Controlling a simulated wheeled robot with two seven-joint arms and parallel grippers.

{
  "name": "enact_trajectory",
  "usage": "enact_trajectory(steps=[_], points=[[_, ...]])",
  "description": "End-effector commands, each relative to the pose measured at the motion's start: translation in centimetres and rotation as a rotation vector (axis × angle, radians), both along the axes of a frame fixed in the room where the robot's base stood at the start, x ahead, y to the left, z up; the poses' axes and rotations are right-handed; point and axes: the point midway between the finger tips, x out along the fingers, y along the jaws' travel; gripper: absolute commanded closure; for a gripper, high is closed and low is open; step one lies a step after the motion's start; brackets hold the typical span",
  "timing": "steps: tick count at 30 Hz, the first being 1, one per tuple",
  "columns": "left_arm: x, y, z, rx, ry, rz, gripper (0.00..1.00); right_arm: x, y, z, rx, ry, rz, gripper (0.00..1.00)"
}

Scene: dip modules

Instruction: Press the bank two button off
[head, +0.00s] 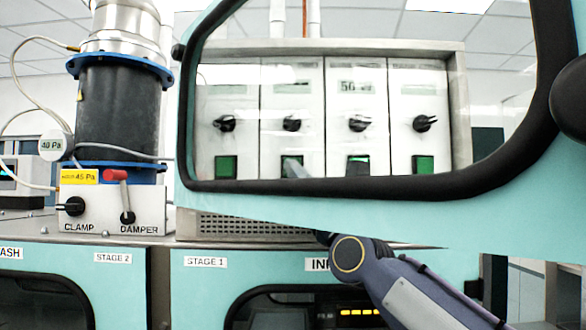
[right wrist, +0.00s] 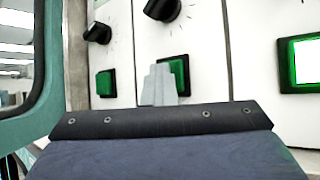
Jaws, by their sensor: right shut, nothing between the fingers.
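A row of four white modules stands behind the window of a raised teal panel, each with a black knob and a square green button. No readable label names bank two. The second button from the left (head: 287,160) is partly hidden by my right gripper (head: 296,170). In the right wrist view, that button (right wrist: 179,72) is plain green and unlit, and the shut, empty fingers (right wrist: 159,84) overlap its lower left. I cannot tell whether they touch it. The third button (right wrist: 308,62) glows white inside a green border. My left gripper is out of view.
The teal panel's black-edged window frame (head: 330,189) crosses in front of the modules' lower edge. The third module's display (head: 356,87) reads 50.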

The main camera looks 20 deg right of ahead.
Motion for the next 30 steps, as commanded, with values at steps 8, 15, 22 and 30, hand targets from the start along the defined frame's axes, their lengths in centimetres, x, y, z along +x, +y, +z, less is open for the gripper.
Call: enact_trajectory(steps=[8, 15, 22, 30], points=[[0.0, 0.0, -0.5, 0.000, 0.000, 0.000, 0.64, -0.2, 0.1, -0.3, -0.002, 0.004, -0.002, 1.00], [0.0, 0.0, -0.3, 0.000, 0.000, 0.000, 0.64, -1.2, 0.4, -0.2, -0.002, 0.004, 0.002, 1.00], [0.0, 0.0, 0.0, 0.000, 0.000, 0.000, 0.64, -3.5, 1.0, -0.2, -0.001, 0.003, 0.001, 1.00], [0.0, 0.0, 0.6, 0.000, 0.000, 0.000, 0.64, -5.8, 1.7, -0.2, -0.001, 0.002, 0.001, 1.00]])
